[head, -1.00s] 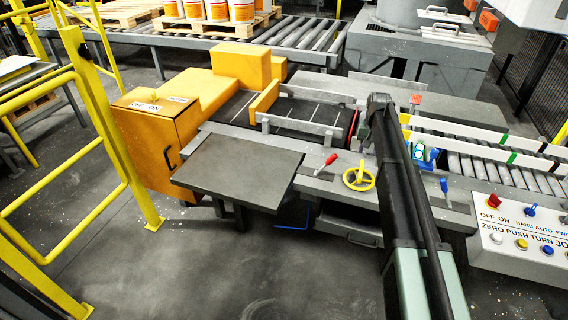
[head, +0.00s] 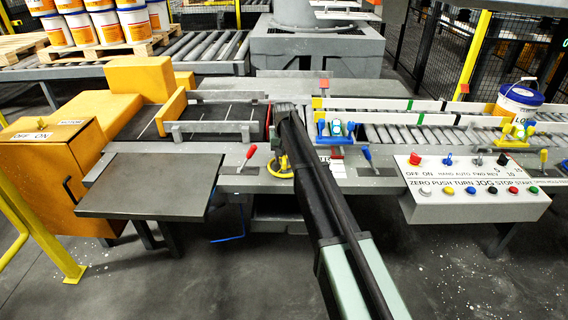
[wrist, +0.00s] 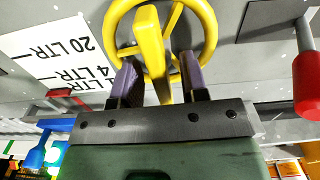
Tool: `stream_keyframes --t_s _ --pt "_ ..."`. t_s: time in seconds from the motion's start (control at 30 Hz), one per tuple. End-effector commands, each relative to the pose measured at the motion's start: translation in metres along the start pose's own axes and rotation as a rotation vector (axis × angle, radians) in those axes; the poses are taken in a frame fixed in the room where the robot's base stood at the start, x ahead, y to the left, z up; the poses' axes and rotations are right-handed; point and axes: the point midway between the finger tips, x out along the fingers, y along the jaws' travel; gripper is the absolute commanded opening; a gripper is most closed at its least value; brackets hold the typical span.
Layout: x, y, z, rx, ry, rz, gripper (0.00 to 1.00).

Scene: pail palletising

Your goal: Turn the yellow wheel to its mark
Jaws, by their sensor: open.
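The yellow wheel (head: 281,166) is on the grey bench, partly hidden behind my arm in the head view. In the wrist view its rim and spokes (wrist: 209,28) are close up, with a thick yellow bar (wrist: 150,40) across the front. My gripper (wrist: 158,80) is open, with one dark finger on each side of this bar; I cannot tell whether either touches it. A white plate (wrist: 58,52) beside the wheel carries lines labelled "20 LTR" and "4 LTR". Which line is the mark, and where the wheel points, I cannot tell.
A red-handled lever (head: 249,154) stands left of the wheel and shows close to my gripper in the wrist view (wrist: 306,82). A blue-handled lever (head: 368,154) is to the right. A control panel (head: 470,205) and a dark side table (head: 150,185) flank the bench.

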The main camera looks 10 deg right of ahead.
Motion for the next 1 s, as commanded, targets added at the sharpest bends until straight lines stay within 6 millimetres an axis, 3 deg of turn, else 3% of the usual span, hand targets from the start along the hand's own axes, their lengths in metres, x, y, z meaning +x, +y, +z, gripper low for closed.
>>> stream_keyframes --t_s 0.13,0.4,0.77,1.0 --pt "-0.0020 0.0001 0.0000 0.000 0.000 0.000 0.39" --pt "-0.0020 0.0000 0.0000 0.000 0.000 0.000 0.00" --pt "-0.0019 0.0000 0.0001 -0.034 0.000 0.000 0.00" --pt "-0.0018 0.0000 0.0001 -0.157 0.000 0.000 0.00"
